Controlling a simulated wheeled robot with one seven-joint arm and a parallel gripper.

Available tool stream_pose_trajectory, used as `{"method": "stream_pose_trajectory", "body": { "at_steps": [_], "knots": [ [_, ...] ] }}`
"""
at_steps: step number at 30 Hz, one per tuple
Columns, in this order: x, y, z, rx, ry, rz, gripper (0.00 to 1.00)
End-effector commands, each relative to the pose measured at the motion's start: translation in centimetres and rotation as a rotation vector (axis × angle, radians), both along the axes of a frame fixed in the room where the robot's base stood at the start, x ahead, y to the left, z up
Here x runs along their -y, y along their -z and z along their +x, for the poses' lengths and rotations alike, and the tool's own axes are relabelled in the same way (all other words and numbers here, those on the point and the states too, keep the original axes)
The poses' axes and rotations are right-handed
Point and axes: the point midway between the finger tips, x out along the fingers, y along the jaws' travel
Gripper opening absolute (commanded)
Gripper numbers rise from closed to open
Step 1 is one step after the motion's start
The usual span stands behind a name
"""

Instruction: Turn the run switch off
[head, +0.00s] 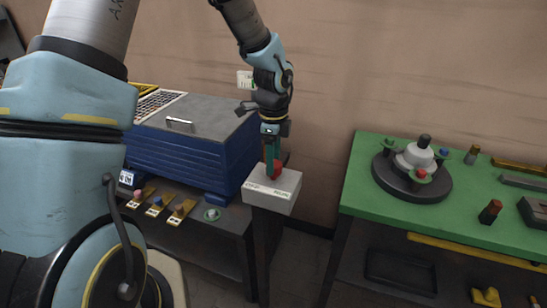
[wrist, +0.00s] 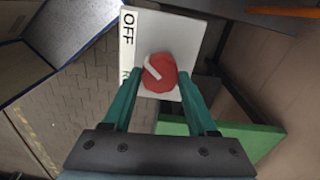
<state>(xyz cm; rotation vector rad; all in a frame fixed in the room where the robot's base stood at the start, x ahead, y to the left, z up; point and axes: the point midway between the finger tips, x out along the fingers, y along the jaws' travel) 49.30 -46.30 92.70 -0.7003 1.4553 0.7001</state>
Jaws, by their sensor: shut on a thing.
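The run switch is a red round knob (wrist: 161,76) with a white pointer mark on a light grey box (head: 270,194). In the wrist view a label strip (wrist: 128,30) beside it reads OFF at the top; lower down only an R shows, the rest hidden by a finger. The pointer slants toward the upper left, the strip's side. My gripper (wrist: 161,85) has its teal fingers on either side of the knob and is shut on it. In the head view my gripper (head: 272,158) comes down on the knob from above and partly hides it.
A green table (head: 365,165) with a round grey fixture (head: 412,180) stands at right. The wall is close behind.

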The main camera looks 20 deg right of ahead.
Motion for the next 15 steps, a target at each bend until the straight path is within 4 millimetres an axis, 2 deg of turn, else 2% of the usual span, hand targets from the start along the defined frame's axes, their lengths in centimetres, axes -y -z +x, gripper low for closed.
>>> {"method": "stream_pose_trajectory", "body": {
  "at_steps": [11,12,15],
  "knots": [
    [0.1,-0.04,0.01,0.002,0.007,-0.001,0.02],
    [0.1,-0.04,0.01,0.002,0.007,-0.001,0.61],
    [0.08,-0.03,0.02,0.002,0.006,-0.001,0.72]
  ]
}}
